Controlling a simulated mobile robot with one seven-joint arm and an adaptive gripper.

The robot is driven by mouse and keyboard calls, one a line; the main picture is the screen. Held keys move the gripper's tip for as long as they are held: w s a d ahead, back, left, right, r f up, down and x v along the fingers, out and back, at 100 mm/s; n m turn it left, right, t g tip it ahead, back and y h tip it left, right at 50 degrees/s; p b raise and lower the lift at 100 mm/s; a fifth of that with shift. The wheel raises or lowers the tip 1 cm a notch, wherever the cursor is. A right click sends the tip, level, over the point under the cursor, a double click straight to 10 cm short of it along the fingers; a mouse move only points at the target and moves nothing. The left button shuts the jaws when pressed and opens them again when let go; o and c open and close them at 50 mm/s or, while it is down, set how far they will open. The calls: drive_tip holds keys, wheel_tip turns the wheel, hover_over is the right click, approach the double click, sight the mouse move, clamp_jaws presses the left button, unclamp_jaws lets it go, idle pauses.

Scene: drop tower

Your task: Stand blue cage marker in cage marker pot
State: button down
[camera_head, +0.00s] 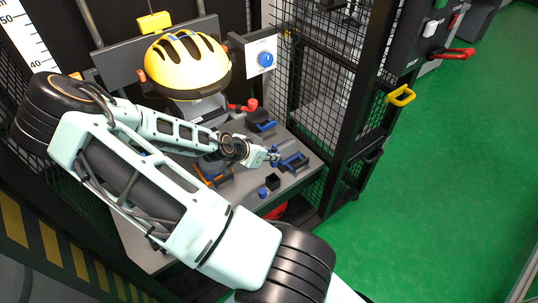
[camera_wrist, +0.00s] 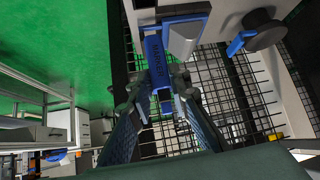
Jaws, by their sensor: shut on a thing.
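My gripper (camera_head: 272,156) is low over the grey bench, just left of a blue-and-grey holder (camera_head: 294,161). In the wrist view my gripper (camera_wrist: 160,88) is shut with a blue lettered piece (camera_wrist: 154,58) between its fingertips, apparently the blue cage marker. Its far end is close to the holder, which also shows in the wrist view (camera_wrist: 187,38); I cannot tell whether they touch. A small black open box (camera_head: 272,182), apparently the cage marker pot, stands on the bench just in front of my gripper. A small blue round object (camera_head: 263,192) is beside it.
A yellow helmet (camera_head: 187,63) sits behind my arm. A dark mesh cage wall (camera_head: 335,110) closes off the bench's right side. The green floor (camera_head: 440,180) is clear at right.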

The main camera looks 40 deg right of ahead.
drive_tip(key=shift+f, duration=0.1)
drive_tip(key=shift+f+b, duration=4.4)
drive_tip(key=shift+f, duration=1.05)
drive_tip(key=c, duration=1.7)
unclamp_jaws()
drive_tip(key=shift+c, duration=0.2)
drive_tip(key=shift+r, duration=0.1)
